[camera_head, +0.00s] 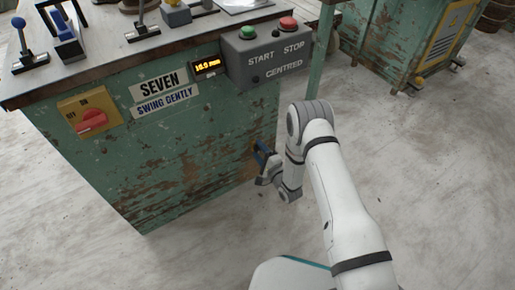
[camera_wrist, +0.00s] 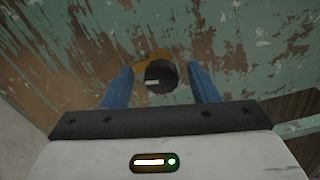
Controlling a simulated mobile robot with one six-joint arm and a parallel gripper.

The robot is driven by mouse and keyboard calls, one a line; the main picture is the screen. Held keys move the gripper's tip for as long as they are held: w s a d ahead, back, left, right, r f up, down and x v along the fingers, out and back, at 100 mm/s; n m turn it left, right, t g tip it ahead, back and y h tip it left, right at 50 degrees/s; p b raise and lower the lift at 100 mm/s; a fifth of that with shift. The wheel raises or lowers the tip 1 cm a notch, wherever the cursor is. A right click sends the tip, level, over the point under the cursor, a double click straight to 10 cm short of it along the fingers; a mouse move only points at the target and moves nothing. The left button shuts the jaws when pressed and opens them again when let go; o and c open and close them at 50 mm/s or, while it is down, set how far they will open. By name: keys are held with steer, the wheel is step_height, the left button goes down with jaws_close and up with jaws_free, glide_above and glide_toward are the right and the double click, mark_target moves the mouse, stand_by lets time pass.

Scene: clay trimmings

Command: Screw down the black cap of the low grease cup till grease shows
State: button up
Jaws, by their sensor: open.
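The black cap (camera_wrist: 161,76) of the grease cup shows in the wrist view, with a small white mark on its face. A yellow-brass part (camera_wrist: 152,57) shows behind it, against the worn green cabinet side. My gripper (camera_wrist: 160,84) is open, with one blue finger to the left of the cap and one to the right. A gap shows on both sides, wider on the left; I cannot tell how deep the fingers reach. No grease can be made out. In the head view my gripper (camera_head: 263,158) is low by the cabinet's right edge, and the cup is hidden there.
The green cabinet (camera_head: 165,175) carries a red rotary switch (camera_head: 91,120), a small lit display (camera_head: 207,66) and a grey box (camera_head: 268,55) with green and red buttons. Levers (camera_head: 27,50) stand on its top. Bare floor (camera_head: 440,170) lies to the right.

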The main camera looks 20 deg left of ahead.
steer(key=p+v, duration=0.1)
steer(key=v, duration=0.5)
steer(key=shift+p, duration=0.35)
steer(key=shift+d+r, duration=0.1)
steer(key=shift+r, duration=0.05)
